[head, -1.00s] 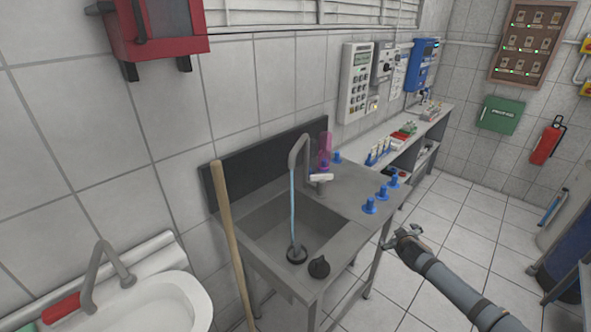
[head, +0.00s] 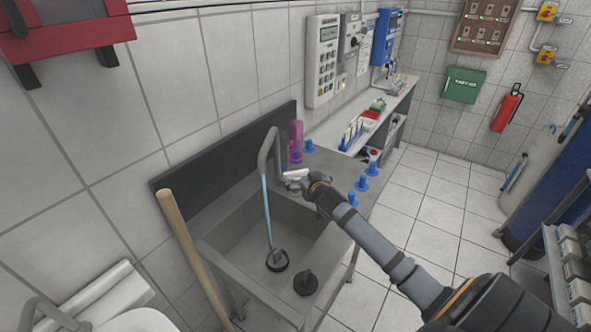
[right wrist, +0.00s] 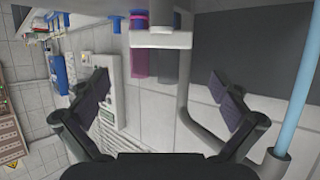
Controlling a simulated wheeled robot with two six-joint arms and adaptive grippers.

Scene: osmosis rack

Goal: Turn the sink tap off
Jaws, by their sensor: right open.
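The sink tap (head: 266,150) is a grey gooseneck over the steel sink (head: 235,245). A blue-tinted stream of water (head: 266,205) runs from its spout into the basin. The white tap lever (head: 297,174) sits to the right of the spout's base. My right gripper (head: 302,182) is at the lever, its fingers partly hidden there. In the right wrist view the gripper (right wrist: 160,90) is open, fingers spread wide. The white lever (right wrist: 160,40) shows ahead in the space between them, not gripped. The water (right wrist: 304,85) shows at the right. My left gripper is not in view.
A pink bottle (head: 296,141) stands close behind the lever. Several blue pieces, one (head: 362,184) on the counter's right side, stand nearby. A black knob-like piece (head: 305,281) is at the sink's front. A wooden handle (head: 190,255) leans at the left.

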